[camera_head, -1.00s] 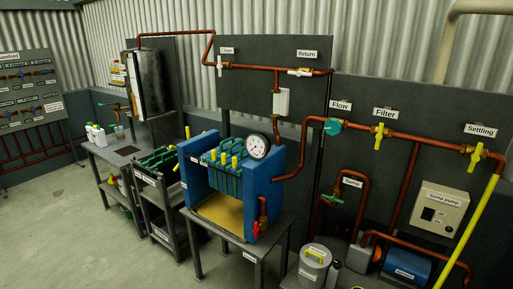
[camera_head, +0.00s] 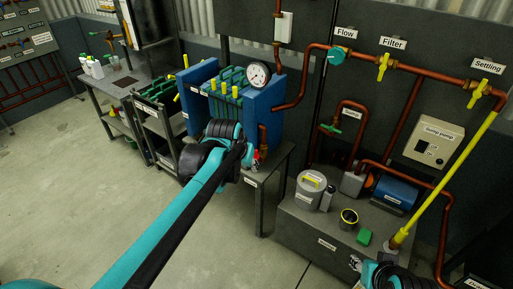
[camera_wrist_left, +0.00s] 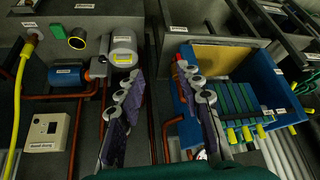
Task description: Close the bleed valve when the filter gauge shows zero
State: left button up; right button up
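The filter gauge (camera_head: 258,74) is a round white dial on the blue filter press (camera_head: 264,110); its needle is too small to read. A red-handled valve (camera_head: 257,158), seemingly the bleed valve, sits low at the press's front right corner, partly hidden by my left gripper (camera_head: 234,142). In the left wrist view, the two purple-padded fingers of this gripper (camera_wrist_left: 163,80) are spread apart with nothing between them. A red handle (camera_wrist_left: 182,63) shows just beside the right fingertip; contact cannot be told. My right gripper (camera_head: 392,277) is cut off at the lower right edge.
Copper pipes with the Flow valve (camera_head: 336,55), Filter valve (camera_head: 383,66) and Settling valve (camera_head: 479,93) run along the back wall. A grey lidded pot (camera_head: 310,190) and blue pump (camera_head: 396,193) stand on a low bench at right. The floor at left is clear.

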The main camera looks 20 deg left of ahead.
pick_arm(q)
jog(key=w+a+p, duration=0.1)
jog(key=w, duration=0.8)
jog(key=g+p, duration=0.1)
jog(key=p, duration=0.2)
send_over(257, 156)
jog(key=s, duration=0.2)
notch_tip(257, 156, down, 15)
jog(key=shift+m, duration=0.3)
jog(key=x, duration=0.2)
jog(key=b+x, duration=0.1)
jog(key=x, duration=0.2)
jog(key=b+x, duration=0.1)
jog(key=x, duration=0.1)
jog(key=shift+s+a+f, duration=0.15)
jog(key=shift+a+f, duration=0.15)
jog(key=shift+f, duration=0.1)
grip_shut()
